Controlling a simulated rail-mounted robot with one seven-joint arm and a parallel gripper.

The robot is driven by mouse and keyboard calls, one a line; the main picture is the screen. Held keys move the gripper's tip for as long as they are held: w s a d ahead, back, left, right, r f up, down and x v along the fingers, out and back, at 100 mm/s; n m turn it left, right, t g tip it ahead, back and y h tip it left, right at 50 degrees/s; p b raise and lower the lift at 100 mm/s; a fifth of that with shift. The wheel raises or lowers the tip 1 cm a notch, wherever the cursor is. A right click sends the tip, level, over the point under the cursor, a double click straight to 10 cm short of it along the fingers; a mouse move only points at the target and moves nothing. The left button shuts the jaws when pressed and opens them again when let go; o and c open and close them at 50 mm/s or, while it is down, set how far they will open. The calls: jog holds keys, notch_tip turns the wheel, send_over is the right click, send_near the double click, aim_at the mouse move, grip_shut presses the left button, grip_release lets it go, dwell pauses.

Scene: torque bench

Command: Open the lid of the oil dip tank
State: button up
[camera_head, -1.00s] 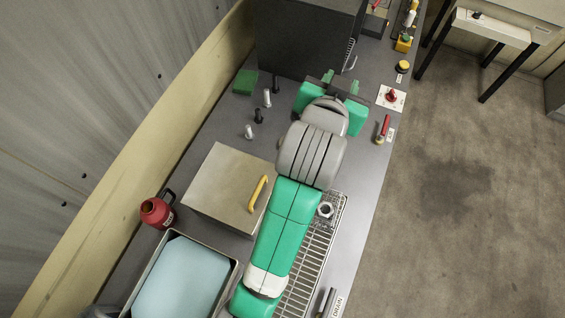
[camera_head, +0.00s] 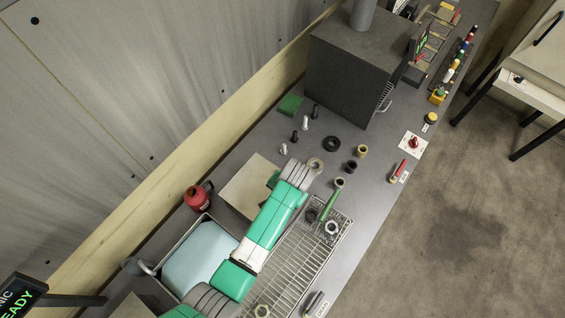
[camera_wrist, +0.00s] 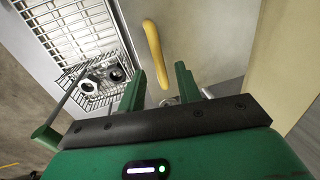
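The oil dip tank appears to be the box with the flat beige lid (camera_head: 243,187), which lies level and closed in the head view. The lid also fills the upper middle of the wrist view (camera_wrist: 205,35), with its yellow bar handle (camera_wrist: 155,50) running lengthwise. My gripper (camera_wrist: 160,84) is open and empty, its two green fingers spread on either side of the handle's near end in the picture. I cannot tell whether they touch anything. In the head view my arm covers the handle and most of my gripper.
A red can (camera_head: 196,198) and an open tray of pale blue liquid (camera_head: 172,273) stand beside the tank. A wire rack (camera_head: 290,268) with ring-shaped parts and a green-handled tool (camera_head: 330,204) lie on the other side. A dark cabinet (camera_head: 345,75) stands farther along the bench.

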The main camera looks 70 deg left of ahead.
jog(key=shift+s+a+f, duration=0.1)
jog(key=shift+a+f, duration=0.1)
jog(key=shift+f, duration=0.75)
grip_shut()
